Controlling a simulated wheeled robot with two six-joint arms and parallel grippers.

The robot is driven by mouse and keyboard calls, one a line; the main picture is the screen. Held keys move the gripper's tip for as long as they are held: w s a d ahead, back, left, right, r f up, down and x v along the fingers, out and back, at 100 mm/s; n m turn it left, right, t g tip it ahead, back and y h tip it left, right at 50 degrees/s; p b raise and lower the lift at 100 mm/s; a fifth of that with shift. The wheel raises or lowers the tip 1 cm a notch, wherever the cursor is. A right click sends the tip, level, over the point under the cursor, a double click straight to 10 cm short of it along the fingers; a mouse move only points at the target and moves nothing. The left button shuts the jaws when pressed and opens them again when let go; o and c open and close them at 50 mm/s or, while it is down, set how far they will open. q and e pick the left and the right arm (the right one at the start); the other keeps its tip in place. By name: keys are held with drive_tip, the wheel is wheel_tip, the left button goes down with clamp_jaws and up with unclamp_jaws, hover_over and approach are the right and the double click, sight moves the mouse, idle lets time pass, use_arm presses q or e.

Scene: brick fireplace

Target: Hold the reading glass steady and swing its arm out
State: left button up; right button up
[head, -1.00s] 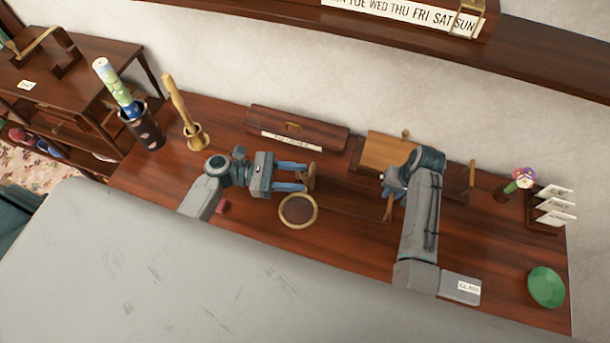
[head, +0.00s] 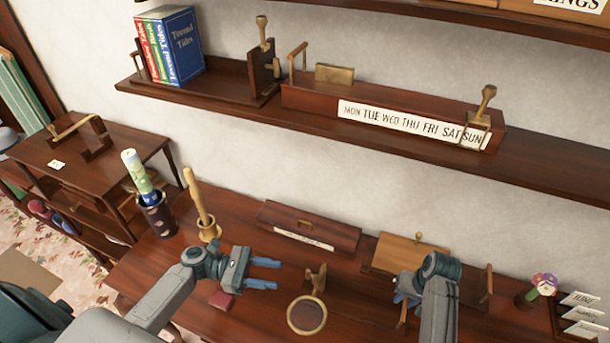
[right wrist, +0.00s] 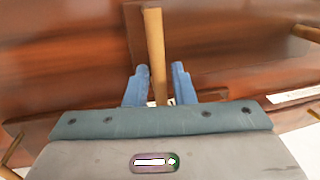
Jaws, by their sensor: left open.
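The reading glass (head: 307,315) is a round lens in a pale rim, low on the desk in the head view. A short wooden upright (head: 316,278) stands just behind it. My left gripper (head: 279,275) is open and empty, left of this upright and apart from it. My right gripper (head: 400,298) is over the desk to the right, partly hidden by its own arm. In the right wrist view its blue fingers (right wrist: 160,85) lie either side of a slim wooden bar (right wrist: 155,45); whether both press on it is unclear.
A long lidded box (head: 310,226) and a wooden panel with a knob (head: 395,251) stand at the desk's back. A brass mortar (head: 209,231) and dark cup (head: 160,218) are left. Flowers (head: 543,282) and a card rack (head: 560,318) are right. A weekday shelf (head: 400,118) overhangs.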

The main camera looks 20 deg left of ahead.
drive_tip(key=shift+o, duration=1.3)
